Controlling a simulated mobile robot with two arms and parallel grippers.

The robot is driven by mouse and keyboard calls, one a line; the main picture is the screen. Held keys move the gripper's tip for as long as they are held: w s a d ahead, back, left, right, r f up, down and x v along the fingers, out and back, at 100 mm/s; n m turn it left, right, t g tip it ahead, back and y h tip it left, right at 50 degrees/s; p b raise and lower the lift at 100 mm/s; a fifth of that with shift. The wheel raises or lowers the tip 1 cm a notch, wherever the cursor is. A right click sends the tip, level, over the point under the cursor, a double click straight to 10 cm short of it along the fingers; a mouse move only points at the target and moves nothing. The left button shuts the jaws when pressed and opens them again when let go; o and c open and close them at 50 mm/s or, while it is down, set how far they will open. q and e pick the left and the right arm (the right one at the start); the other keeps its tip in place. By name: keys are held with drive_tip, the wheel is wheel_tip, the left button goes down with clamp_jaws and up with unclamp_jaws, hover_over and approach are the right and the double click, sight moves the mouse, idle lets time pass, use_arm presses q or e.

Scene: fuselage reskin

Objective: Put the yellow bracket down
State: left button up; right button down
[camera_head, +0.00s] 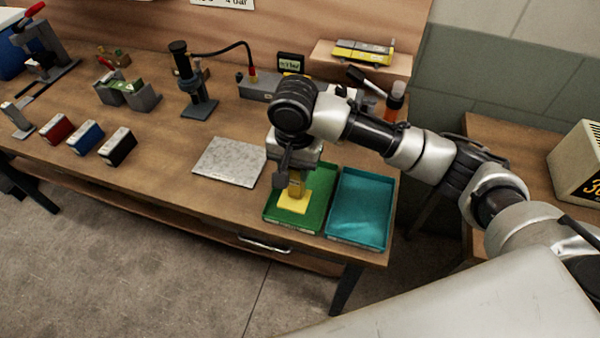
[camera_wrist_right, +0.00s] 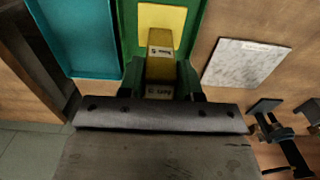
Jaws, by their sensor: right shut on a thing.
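The yellow bracket (camera_head: 294,200) is at the green tray (camera_head: 314,222), with its flat foot low inside the tray and its upright part rising into my right gripper (camera_head: 296,172). The right wrist view shows the bracket (camera_wrist_right: 161,62) between the two dark fingers of the right gripper (camera_wrist_right: 161,82), which is shut on it. Its flat foot lies over the green floor of the tray (camera_wrist_right: 128,30); I cannot tell whether it touches. My left gripper is not in view.
A teal tray (camera_head: 360,208) stands right of the green one, and a grey speckled plate (camera_head: 229,162) lies to the left. Red (camera_head: 56,129), blue (camera_head: 85,137) and black (camera_head: 117,146) blocks stand further left. A microscope-like stand (camera_head: 195,85) is behind.

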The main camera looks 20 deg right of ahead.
drive_tip(key=shift+w+d+f, duration=0.4)
drive_tip(key=shift+w, duration=0.2)
drive_tip(key=shift+w+d+f, duration=0.4)
drive_tip(key=shift+w, duration=0.2)
drive_tip(key=shift+f, duration=0.4)
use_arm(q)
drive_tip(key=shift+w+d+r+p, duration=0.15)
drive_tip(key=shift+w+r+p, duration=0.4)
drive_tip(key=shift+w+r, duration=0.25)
use_arm(e)
wheel_tip(320, 180, down, 3)
drive_tip(key=shift+f, duration=0.1)
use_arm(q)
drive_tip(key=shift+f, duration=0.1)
use_arm(e)
drive_tip(key=c, duration=0.8)
unclamp_jaws()
drive_tip(key=shift+f, duration=0.15)
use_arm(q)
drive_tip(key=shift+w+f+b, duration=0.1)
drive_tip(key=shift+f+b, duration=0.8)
use_arm(e)
wheel_tip(320, 180, up, 12)
drive_tip(key=shift+r, duration=0.15)
